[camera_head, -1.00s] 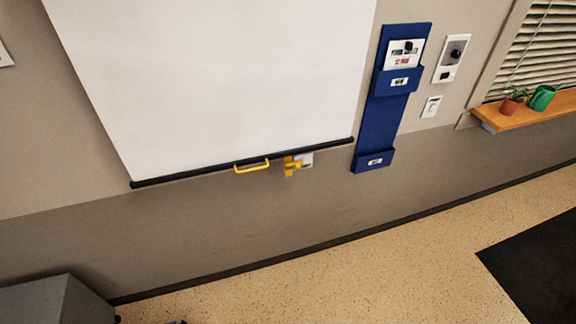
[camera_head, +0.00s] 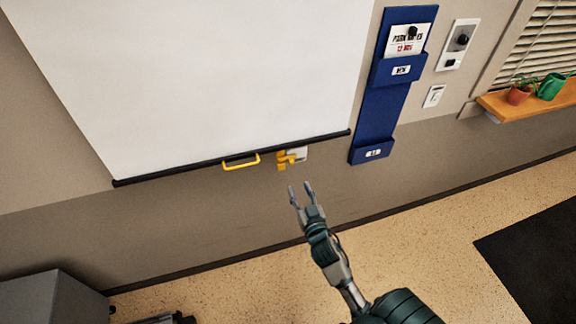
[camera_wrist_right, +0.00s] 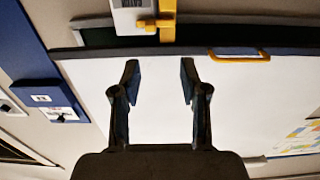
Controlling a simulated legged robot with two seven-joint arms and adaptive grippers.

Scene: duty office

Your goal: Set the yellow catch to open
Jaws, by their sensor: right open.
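The yellow catch (camera_head: 283,160) sits on a small pale plate on the wall, just under the black bottom bar of the white pull-down screen (camera_head: 220,80). In the right wrist view the catch (camera_wrist_right: 166,22) is at the top, beside its pale plate, and appears upside down. A yellow handle (camera_head: 241,162) hangs from the bar to the left of the catch. My right gripper (camera_head: 300,188) is open and empty, below the catch and apart from it. Its two fingers (camera_wrist_right: 158,80) show spread in the right wrist view. My left gripper is in neither view.
A blue wall holder (camera_head: 382,118) hangs right of the screen, with wall switches (camera_head: 433,96) beyond it. A wooden sill (camera_head: 530,101) bears a plant and a green watering can. A grey cabinet (camera_head: 50,298) stands lower left.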

